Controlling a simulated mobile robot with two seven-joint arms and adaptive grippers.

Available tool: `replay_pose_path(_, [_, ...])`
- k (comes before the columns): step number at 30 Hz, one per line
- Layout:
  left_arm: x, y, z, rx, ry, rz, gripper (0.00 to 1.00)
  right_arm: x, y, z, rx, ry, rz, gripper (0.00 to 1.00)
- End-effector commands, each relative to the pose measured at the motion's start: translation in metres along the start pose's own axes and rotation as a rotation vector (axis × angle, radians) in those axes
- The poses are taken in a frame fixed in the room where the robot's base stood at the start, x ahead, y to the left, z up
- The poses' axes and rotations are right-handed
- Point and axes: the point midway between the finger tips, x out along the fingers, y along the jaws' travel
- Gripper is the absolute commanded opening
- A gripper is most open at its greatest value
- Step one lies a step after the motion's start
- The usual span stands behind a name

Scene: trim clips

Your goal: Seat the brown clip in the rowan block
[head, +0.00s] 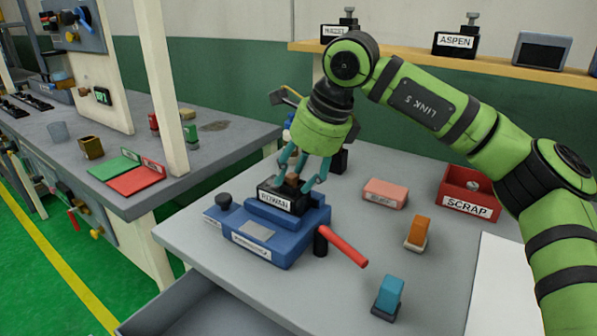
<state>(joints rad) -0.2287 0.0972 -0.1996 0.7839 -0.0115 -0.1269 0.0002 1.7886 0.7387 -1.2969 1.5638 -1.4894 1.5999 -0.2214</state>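The rowan block (279,201) is black with a white ROWAN label and sits in a blue fixture (262,243) on the grey bench. The brown clip (292,180) is small and shows at the top of the block, between my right gripper's fingers. How far it sits in the block is hidden. My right gripper (296,179) points down over the block, its teal fingers on either side of the clip. Whether the fingertips press on the clip cannot be told. My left gripper is not in view.
A red lever handle (343,246) sticks out at the fixture's right. An orange clip (418,231), a blue clip (388,296), a pink block (385,193) and a red SCRAP bin (468,207) stand to the right. A shelf behind holds the ASPEN block (455,42).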

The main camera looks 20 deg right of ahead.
Motion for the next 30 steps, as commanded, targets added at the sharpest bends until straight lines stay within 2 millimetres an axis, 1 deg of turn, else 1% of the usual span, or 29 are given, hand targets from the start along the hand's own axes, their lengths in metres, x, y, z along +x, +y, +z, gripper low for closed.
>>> replay_pose_path(5, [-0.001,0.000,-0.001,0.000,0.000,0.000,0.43,-0.019,-0.001,0.001,0.001,-0.004,-0.004,0.47])
replay_pose_path(12, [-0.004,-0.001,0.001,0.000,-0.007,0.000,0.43,-0.071,-0.001,0.001,0.001,-0.005,-0.004,0.47])
replay_pose_path(15, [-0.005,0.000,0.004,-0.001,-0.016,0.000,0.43,-0.091,-0.001,0.001,0.001,-0.005,-0.004,0.47])
replay_pose_path(18, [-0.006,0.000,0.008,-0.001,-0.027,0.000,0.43,-0.106,-0.001,0.001,0.002,-0.004,-0.004,0.47])
replay_pose_path(21, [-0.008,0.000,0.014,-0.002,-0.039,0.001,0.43,-0.116,-0.001,0.001,0.001,-0.003,-0.002,0.47])
replay_pose_path(24, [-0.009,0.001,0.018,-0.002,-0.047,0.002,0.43,-0.120,-0.001,0.001,0.001,-0.004,-0.002,0.47])
replay_pose_path(30, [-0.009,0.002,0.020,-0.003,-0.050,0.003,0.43,-0.121,-0.001,0.000,0.001,-0.003,-0.002,0.47])
